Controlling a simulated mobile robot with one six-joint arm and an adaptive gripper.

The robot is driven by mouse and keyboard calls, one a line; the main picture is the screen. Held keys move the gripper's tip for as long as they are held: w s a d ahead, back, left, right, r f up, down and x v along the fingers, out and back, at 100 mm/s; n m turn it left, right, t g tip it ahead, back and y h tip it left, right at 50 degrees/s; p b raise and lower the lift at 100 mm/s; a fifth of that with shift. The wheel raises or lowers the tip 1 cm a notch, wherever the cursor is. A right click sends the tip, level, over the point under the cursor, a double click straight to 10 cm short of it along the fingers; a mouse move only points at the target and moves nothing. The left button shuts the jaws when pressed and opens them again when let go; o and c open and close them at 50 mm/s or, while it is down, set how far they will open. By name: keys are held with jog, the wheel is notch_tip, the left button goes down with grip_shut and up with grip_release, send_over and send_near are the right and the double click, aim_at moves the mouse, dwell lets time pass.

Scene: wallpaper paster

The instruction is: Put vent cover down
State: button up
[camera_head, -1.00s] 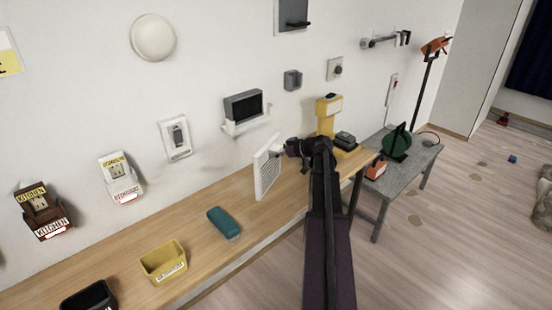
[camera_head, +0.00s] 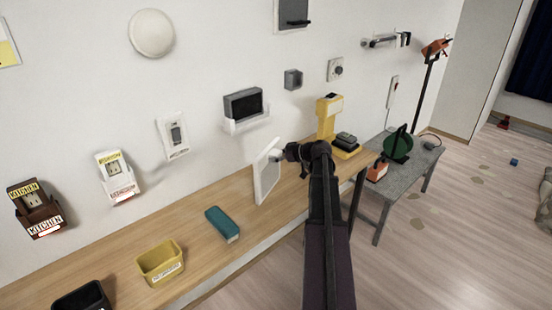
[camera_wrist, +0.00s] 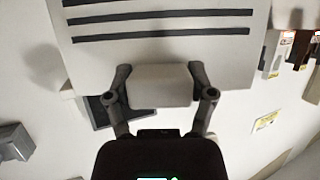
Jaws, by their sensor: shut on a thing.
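The vent cover (camera_head: 266,174) is a flat white panel. In the head view it stands nearly upright over the wooden bench, its lower edge at or just above the top; I cannot tell whether it touches. My gripper (camera_head: 283,155) is at its upper right side, shut on it. In the wrist view, the fingers of my gripper (camera_wrist: 160,88) close on a white block on the vent cover (camera_wrist: 160,50), which shows dark slots. My arm hides part of the bench's right end.
The wooden bench (camera_head: 160,228) carries a teal block (camera_head: 222,224), a yellow bin (camera_head: 160,262), a black bin (camera_head: 82,298) and a yellow device (camera_head: 328,120). A grey table (camera_head: 408,178) stands to the right. Bench top left of the vent cover is partly clear.

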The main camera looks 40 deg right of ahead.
jog(key=shift+f, duration=0.2)
jog(key=o, duration=1.2)
jog(key=shift+r, duration=0.1)
jog(key=shift+r, duration=0.2)
jog(key=p+v, duration=0.4)
jog(key=v, duration=0.8)
